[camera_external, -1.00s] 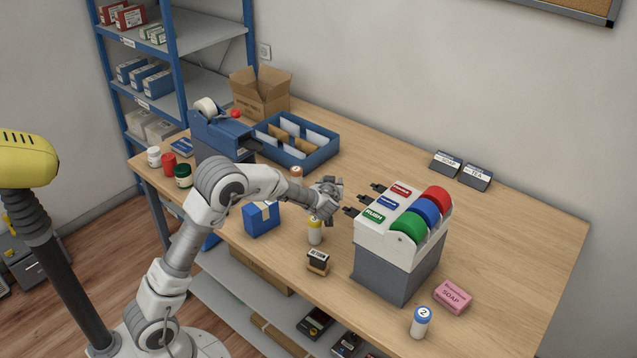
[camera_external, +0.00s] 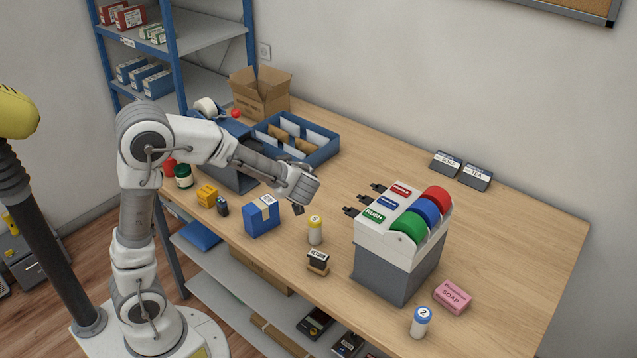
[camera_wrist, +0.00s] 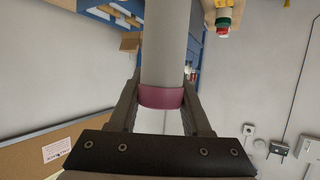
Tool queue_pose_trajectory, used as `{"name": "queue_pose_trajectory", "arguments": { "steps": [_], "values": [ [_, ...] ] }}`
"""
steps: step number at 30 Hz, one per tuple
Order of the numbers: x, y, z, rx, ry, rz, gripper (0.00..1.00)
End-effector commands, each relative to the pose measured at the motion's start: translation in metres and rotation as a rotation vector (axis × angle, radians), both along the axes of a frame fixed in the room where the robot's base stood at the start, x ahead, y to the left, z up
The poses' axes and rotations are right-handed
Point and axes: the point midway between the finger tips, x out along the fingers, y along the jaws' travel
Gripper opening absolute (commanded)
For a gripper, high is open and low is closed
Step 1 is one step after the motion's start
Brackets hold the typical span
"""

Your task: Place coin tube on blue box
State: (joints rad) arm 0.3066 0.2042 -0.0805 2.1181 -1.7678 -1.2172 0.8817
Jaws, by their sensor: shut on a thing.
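My gripper (camera_external: 298,207) is above the table, to the right of and higher in the picture than the blue box. In the wrist view its jaws are shut on a grey cylindrical coin tube (camera_wrist: 165,45) with a maroon band. In the external view the held tube is hidden behind the hand. The blue box (camera_external: 258,223) stands upright near the table's front edge, with a pale label on top. A yellow-capped tube (camera_external: 315,232) stands to its right, and a blue-capped tube (camera_external: 420,325) stands at the front right.
A tape dispenser machine (camera_external: 397,260) with coloured rolls stands right of the gripper. A stamp (camera_external: 318,263), pink soap box (camera_external: 453,296), yellow block (camera_external: 207,195) and small dark item (camera_external: 223,207) are nearby. A blue divided tray (camera_external: 322,155) lies behind.

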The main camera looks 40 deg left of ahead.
Motion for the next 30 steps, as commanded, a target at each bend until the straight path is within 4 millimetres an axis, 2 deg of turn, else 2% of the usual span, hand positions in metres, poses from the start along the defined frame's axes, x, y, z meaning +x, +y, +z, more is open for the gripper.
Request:
{"name": "queue_pose_trajectory", "arguments": {
  "steps": [2, 5, 12, 18, 25, 30],
  "values": [
    [-0.007, 0.004, 0.002, 0.005, 0.001, 0.016, 0.00],
    [-0.007, 0.018, -0.007, 0.006, 0.003, 0.025, 0.00],
    [0.006, 0.072, -0.042, 0.006, 0.004, 0.026, 0.00],
    [0.015, 0.105, -0.062, 0.006, 0.003, 0.023, 0.00],
    [0.018, 0.115, -0.073, 0.005, 0.003, 0.020, 0.00],
    [0.018, 0.115, -0.099, 0.006, 0.007, 0.019, 0.00]
  ]
}}
